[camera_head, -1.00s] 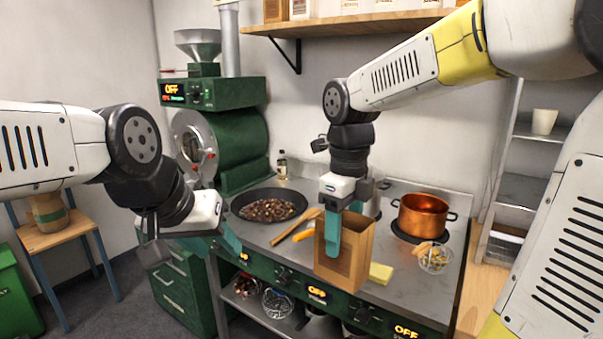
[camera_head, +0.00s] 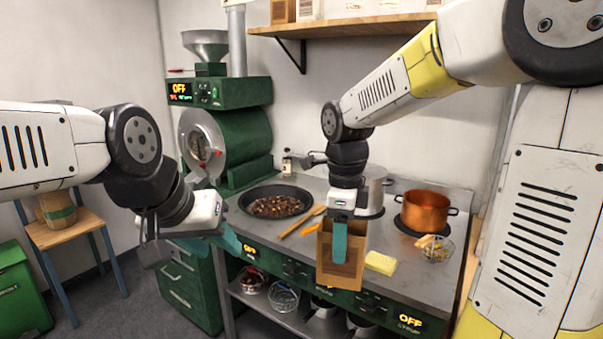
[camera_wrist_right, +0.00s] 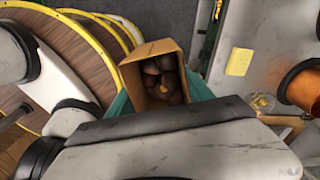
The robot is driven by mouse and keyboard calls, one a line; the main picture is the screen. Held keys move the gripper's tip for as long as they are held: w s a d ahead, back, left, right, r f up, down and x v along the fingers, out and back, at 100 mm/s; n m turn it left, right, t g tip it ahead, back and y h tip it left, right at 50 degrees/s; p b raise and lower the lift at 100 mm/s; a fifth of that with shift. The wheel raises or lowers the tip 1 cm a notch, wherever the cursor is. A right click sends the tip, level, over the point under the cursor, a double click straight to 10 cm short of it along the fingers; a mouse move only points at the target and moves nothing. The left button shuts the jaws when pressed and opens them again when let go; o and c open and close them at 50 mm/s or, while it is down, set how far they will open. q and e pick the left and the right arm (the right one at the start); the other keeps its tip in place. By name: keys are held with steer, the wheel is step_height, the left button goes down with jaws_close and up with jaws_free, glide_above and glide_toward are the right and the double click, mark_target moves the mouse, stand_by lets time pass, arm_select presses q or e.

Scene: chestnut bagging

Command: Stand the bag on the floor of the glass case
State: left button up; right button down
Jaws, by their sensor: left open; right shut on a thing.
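A brown open-topped paper bag (camera_head: 325,268) hangs upright in front of the stove counter's front edge. My right gripper (camera_head: 340,240) is shut on it, with a teal finger lying across its front face. In the right wrist view the bag (camera_wrist_right: 139,76) sits between the teal fingers, and several chestnuts (camera_wrist_right: 163,82) show inside its mouth. My left gripper (camera_head: 227,240) is open and empty, left of the bag and in front of the green drawers. I cannot make out the glass case in either view.
The counter (camera_head: 405,285) holds a pan of chestnuts (camera_head: 277,203), wooden tools, a yellow sponge (camera_head: 380,263), a copper pot (camera_head: 425,211) and a small wire basket (camera_head: 437,250). A stool (camera_head: 60,236) with a sack stands at left. My right arm covers the right side.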

steer(key=w+d+f+n, duration=0.3)
steer(key=w+f+n, duration=0.1)
steer(key=f+n, duration=0.6)
steer(key=w+d+f+n, duration=0.4)
steer(key=w+f+n, duration=0.1)
steer(key=f+n, duration=0.6)
steer(key=shift+f, duration=0.4)
